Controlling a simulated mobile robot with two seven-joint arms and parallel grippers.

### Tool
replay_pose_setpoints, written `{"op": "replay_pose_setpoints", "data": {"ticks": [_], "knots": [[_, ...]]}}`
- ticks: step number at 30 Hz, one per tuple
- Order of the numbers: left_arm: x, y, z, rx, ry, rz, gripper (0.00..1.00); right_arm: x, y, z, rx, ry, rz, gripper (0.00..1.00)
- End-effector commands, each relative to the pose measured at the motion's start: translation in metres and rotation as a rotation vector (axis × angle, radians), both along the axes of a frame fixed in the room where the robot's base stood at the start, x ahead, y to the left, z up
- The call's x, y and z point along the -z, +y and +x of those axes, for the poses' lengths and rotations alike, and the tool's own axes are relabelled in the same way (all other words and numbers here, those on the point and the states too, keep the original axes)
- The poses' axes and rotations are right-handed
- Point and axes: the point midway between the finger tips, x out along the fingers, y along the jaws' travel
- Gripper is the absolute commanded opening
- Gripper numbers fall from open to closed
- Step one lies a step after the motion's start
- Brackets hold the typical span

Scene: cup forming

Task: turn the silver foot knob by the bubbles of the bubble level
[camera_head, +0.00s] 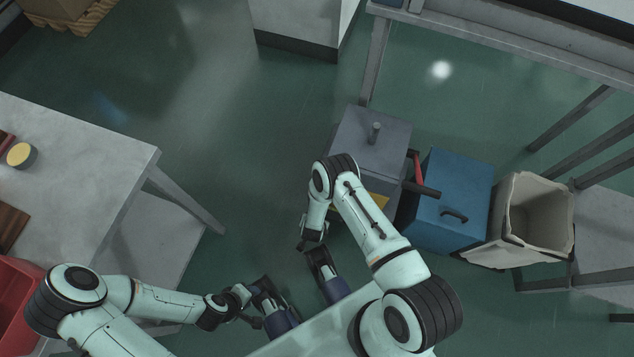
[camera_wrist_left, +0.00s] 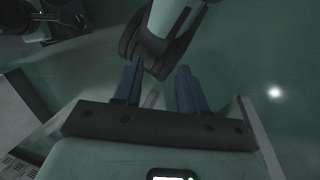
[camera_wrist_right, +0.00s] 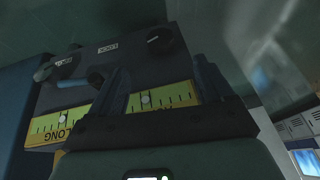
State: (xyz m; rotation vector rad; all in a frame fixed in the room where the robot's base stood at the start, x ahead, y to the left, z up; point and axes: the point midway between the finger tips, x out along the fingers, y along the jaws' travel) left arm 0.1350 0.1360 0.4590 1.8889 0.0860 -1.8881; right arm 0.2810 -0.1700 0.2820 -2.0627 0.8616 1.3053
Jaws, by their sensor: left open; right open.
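In the right wrist view a dark panel carries two yellow bubble level strips. The right strip (camera_wrist_right: 180,95) has a pale bubble left of its middle. My right gripper (camera_wrist_right: 157,78) is open and empty before the panel. My left gripper (camera_wrist_left: 160,70) is open and empty, away from the panel.
A grey machine (camera_head: 360,150) has a post on top and a red handle (camera_head: 416,168) beside it. A blue box (camera_head: 450,200) and a beige bin (camera_head: 525,215) stand to its right. A grey table (camera_head: 95,150) is on the left. Green floor between table and machine is clear.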

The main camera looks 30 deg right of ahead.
Motion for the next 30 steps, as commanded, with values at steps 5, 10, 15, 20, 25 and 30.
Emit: {"op": "replay_pose_setpoints", "data": {"ticks": [5, 10, 15, 20, 25, 30], "knots": [[-0.014, -0.007, -0.016, 0.018, 0.044, -0.02, 0.41, -0.013, 0.003, -0.004, -0.001, 0.0, 0.0, 0.8], [-0.015, -0.008, -0.02, 0.021, 0.054, -0.024, 0.41, -0.014, 0.004, -0.006, 0.0, 0.001, 0.0, 0.8], [-0.015, -0.008, -0.02, 0.021, 0.054, -0.024, 0.41, -0.013, 0.004, -0.006, 0.0, 0.001, 0.0, 0.8], [-0.015, -0.008, -0.02, 0.021, 0.053, -0.024, 0.41, -0.014, 0.003, -0.005, 0.0, 0.001, 0.0, 0.8], [-0.015, -0.008, -0.019, 0.021, 0.052, -0.024, 0.41, -0.014, 0.003, -0.005, 0.0, 0.001, -0.001, 0.8], [-0.033, -0.009, -0.022, 0.024, 0.063, -0.026, 0.41, -0.035, 0.003, -0.002, 0.0, -0.007, 0.0, 0.8]]}}
